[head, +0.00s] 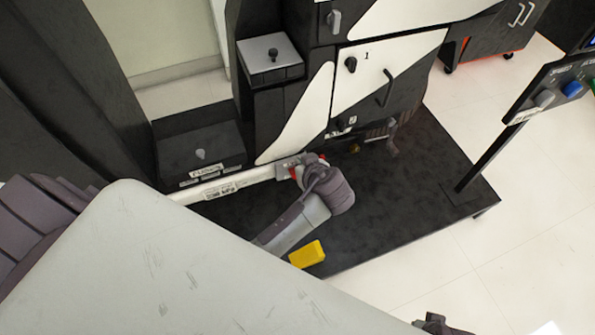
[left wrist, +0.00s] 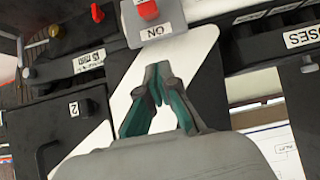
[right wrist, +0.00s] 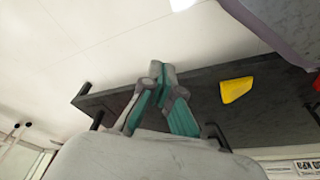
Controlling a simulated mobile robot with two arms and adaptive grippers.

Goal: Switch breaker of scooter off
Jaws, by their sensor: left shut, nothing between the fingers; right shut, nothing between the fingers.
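A red switch (left wrist: 148,10) sits on a grey box (left wrist: 160,32) lettered ON, at the top of the left wrist view, where the lettering is upside down. I cannot tell whether this is the breaker. My left gripper (left wrist: 157,72) is shut and empty, its tips just below the box in that picture, over a white stripe. Whether they touch anything is unclear. In the head view a bit of red (head: 296,173) shows beside my left wrist, which hides much of that spot. My right gripper (right wrist: 159,70) is shut and empty, away from the panels.
A second red part (left wrist: 97,13) is left of the box. A FUSES box (head: 203,150) stands at the left of the black platform (head: 410,190). A yellow block (head: 307,254) lies near its front edge. A control post (head: 487,160) stands at the right.

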